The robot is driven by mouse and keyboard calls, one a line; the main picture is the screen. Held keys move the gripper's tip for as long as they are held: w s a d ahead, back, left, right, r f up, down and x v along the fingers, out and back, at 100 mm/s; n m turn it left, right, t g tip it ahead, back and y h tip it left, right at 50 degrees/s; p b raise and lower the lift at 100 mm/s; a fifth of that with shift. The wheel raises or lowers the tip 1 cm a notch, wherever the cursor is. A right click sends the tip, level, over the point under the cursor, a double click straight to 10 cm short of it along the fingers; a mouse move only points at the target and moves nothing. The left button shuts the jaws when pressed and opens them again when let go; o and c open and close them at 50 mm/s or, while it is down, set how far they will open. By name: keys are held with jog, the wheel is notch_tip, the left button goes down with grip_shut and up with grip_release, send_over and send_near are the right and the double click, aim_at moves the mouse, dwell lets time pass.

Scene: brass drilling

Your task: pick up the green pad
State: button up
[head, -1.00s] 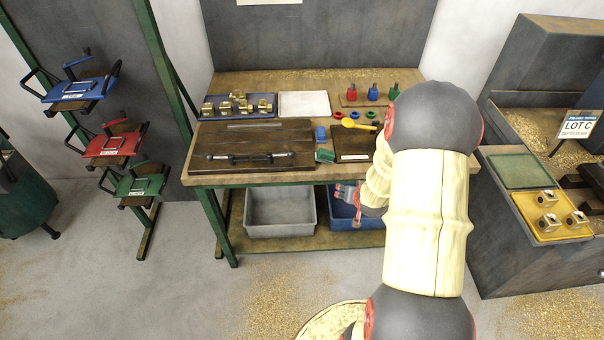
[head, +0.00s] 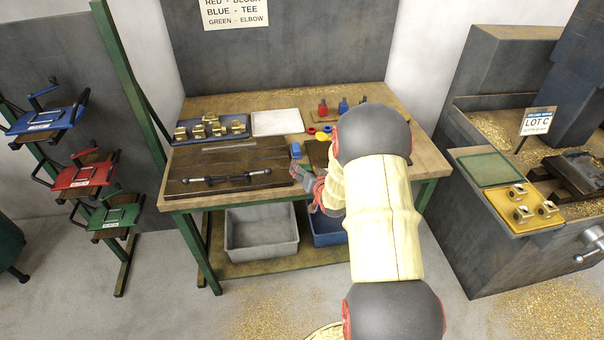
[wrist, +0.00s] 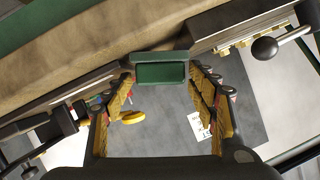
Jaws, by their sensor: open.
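The green pad (wrist: 161,74) shows in the wrist view as a small dark green rectangular block, lying between the far ends of my fingers. My gripper (wrist: 162,84) is open, one finger on each side of the pad. I cannot tell whether either finger touches it. In the head view my gripper (head: 314,190) is at the front edge of the workbench (head: 425,160), right of the dark wooden board. The pad is mostly hidden there behind my gripper.
A blue block (head: 296,150) stands just behind my gripper. The dark board (head: 225,165) with a metal rod lies to the left. A blue tray of brass parts (head: 180,140) and a white plate (head: 277,122) are at the back. Grey and blue bins sit below.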

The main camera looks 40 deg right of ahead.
jog(key=shift+w+d+f, duration=0.1)
jog(key=shift+w+d, duration=0.1)
jog(key=shift+w, duration=0.35)
jog(key=shift+c, duration=0.4)
jog(key=c, duration=0.8)
jog(key=shift+c, duration=1.1)
